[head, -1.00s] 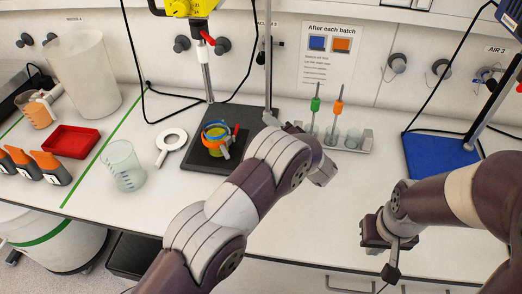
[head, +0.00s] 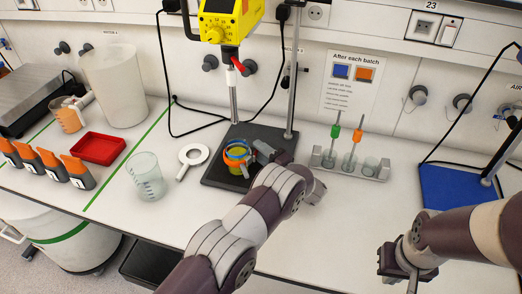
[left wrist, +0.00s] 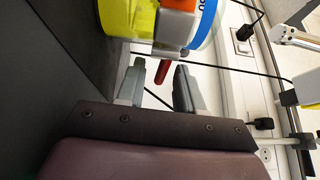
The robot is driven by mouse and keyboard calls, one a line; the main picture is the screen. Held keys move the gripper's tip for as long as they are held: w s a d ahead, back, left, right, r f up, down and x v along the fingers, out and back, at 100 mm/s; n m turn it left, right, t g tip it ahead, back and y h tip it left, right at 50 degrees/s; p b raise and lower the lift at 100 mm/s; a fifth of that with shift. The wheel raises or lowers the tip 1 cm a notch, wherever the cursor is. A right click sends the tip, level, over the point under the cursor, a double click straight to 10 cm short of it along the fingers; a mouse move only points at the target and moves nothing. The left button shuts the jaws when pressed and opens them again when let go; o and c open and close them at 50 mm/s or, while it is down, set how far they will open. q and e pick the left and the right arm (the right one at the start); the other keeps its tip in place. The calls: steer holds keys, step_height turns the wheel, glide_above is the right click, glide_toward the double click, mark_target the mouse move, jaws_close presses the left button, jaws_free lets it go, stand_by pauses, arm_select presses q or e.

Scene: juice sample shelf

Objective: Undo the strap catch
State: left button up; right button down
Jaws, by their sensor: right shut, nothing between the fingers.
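A small jar with yellow-green contents (head: 236,168) stands on the black stand base, with an orange and blue strap (head: 238,152) around its upper part. In the left wrist view the blue strap (left wrist: 206,22) shows at the top, with an orange piece and a pale buckle (left wrist: 178,32). A red lever (left wrist: 164,71) hangs below the buckle, near the fingertips. My left gripper (head: 258,153) is just right of the jar; in the left wrist view (left wrist: 158,84) its fingers are apart and empty. My right gripper (head: 411,282) is shut and empty at the front right.
The mixer stand's base (head: 222,180) carries a post and yellow head (head: 230,18) above the jar. A tube rack (head: 348,168) stands right, behind my left arm.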

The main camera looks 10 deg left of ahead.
arm_select(q)
jaws_close()
steer(key=shift+r, duration=0.1)
steer(key=shift+s+d+r+m+t+h+p, duration=0.15)
steer(key=shift+d+m+t+h+p, duration=0.05)
steer(key=shift+m+t+h+p, duration=0.7)
steer(key=t, duration=0.1)
steer(key=m+t+h+p, duration=0.1)
steer(key=m+h, duration=0.1)
steer(key=shift+s+d+t+p, duration=0.25)
steer(key=shift+d+t+p, duration=0.05)
steer(key=shift+t+p, duration=0.1)
steer(key=m+t+h, duration=0.2)
steer(key=h, duration=0.1)
steer(key=m+h, duration=0.1)
steer(key=h, duration=0.1)
steer(key=shift+s+d+f+m+t+p, duration=0.25)
steer(key=shift+s+m+t+p, duration=0.05)
steer(key=shift+s+t, duration=0.1)
steer(key=shift+s+d+m+t+h, duration=0.1)
steer(key=shift+s+m+t+h, duration=0.15)
steer(key=shift+m+h, duration=0.75)
steer(key=shift+s+d+m+t+h, duration=0.2)
steer(key=shift+m+h, duration=0.3)
steer(key=shift+h, duration=0.9)
jaws_free()
steer(key=shift+w, duration=0.1)
